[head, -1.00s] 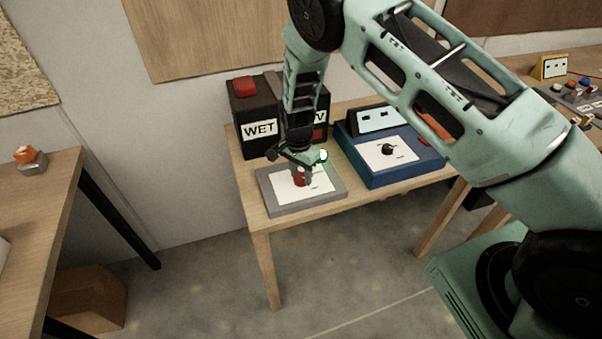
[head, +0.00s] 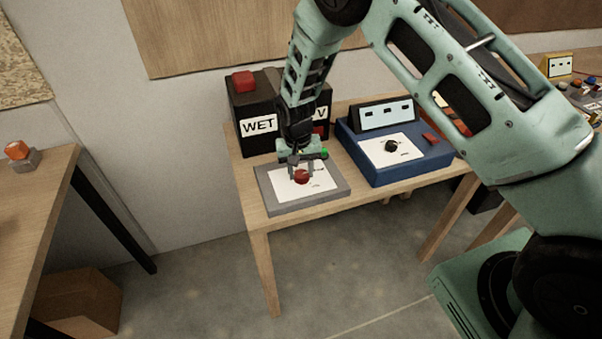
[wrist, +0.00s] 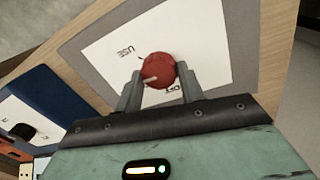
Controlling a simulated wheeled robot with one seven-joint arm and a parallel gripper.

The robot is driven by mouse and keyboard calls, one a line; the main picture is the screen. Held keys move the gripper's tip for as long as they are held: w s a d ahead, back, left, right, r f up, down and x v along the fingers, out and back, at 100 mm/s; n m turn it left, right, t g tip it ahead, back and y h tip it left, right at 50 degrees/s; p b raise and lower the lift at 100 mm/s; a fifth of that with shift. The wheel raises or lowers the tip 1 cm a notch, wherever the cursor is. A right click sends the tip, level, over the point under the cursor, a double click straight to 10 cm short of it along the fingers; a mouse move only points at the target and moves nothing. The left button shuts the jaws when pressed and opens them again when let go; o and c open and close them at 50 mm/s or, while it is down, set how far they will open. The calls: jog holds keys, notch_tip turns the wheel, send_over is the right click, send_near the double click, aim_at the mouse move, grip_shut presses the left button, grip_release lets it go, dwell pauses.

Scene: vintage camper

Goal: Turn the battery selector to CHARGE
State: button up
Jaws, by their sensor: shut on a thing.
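The battery selector is a red round knob (head: 302,178) on a white label plate (head: 322,183) set in a grey panel (head: 268,208) on the wooden bench. In the wrist view the knob (wrist: 159,68) has a pale pointer mark toward the lower left. The word USE reads upside down at its upper left; another short word below it is partly hidden. No CHARGE label is readable. My gripper (head: 301,170) points down over the panel. In the wrist view its two fingers (wrist: 160,82) are shut on the knob, one on each side.
Black boxes (head: 262,140) with a WET label and a red top stand behind the panel. A blue unit (head: 400,175) with a black knob (head: 391,146) sits close on the right. A wooden table (head: 40,200) is at left, with open floor between.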

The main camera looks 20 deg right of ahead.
aim_at(297, 175)
jog(key=shift+n+b, duration=0.55)
jog(key=shift+n, duration=1.35)
jog(key=o, duration=1)
jog(key=shift+c, duration=0.2)
notch_tip(297, 175, up, 17)
jog(key=a+b, duration=0.1)
jog(key=b, duration=0.1)
jog(key=shift+r+b, duration=0.2)
jog(key=shift+b, duration=0.2)
jog(key=shift+s+a, duration=0.15)
